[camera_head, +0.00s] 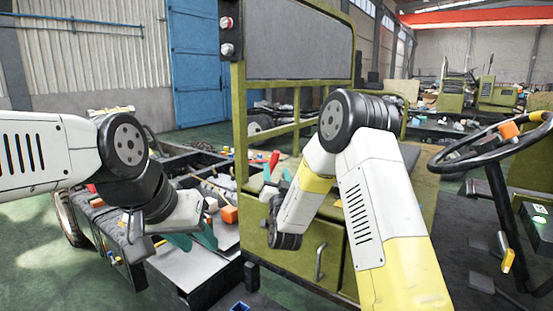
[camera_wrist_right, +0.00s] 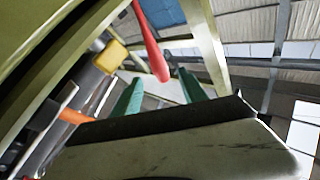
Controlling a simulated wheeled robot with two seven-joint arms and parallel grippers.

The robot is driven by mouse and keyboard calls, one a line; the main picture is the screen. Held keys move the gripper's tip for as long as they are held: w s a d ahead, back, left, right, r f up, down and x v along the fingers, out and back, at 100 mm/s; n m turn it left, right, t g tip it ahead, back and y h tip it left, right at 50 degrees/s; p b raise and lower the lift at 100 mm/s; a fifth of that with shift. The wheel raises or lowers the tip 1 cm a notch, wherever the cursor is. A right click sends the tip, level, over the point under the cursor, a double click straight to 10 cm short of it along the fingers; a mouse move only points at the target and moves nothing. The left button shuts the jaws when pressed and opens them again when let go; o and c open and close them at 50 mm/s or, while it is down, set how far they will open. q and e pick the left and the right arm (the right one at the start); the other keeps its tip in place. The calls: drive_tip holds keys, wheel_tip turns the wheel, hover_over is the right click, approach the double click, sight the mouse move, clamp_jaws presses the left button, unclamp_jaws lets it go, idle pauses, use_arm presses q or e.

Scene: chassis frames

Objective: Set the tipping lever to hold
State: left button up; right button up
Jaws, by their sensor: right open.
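The tipping lever has a red handle (camera_head: 274,160) that stands up beside the olive frame, just above my right gripper in the head view. In the right wrist view, the red handle (camera_wrist_right: 150,42) comes down from the top, its rounded end between the two green fingers in the picture. I cannot tell whether it touches them. My right gripper (camera_head: 277,184) is open, its fingers apart; it also shows in the right wrist view (camera_wrist_right: 160,92). The lever's base is hidden. My left gripper (camera_head: 192,238) is open and empty over the grey tray at left.
An olive cab frame (camera_head: 240,115) stands close by my right gripper, with a cabinet (camera_head: 318,250) below it. A steering wheel (camera_head: 490,145) is at right. Small orange blocks (camera_head: 229,214) lie on the cart (camera_head: 190,270) at left.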

sight(275, 162)
drive_tip(key=shift+w+f, duration=0.2)
drive_tip(key=shift+w, duration=0.05)
drive_tip(key=x, duration=0.7)
drive_tip(key=shift+w+r, duration=0.1)
drive_tip(key=shift+r, duration=0.1)
clamp_jaws()
idle(1.1)
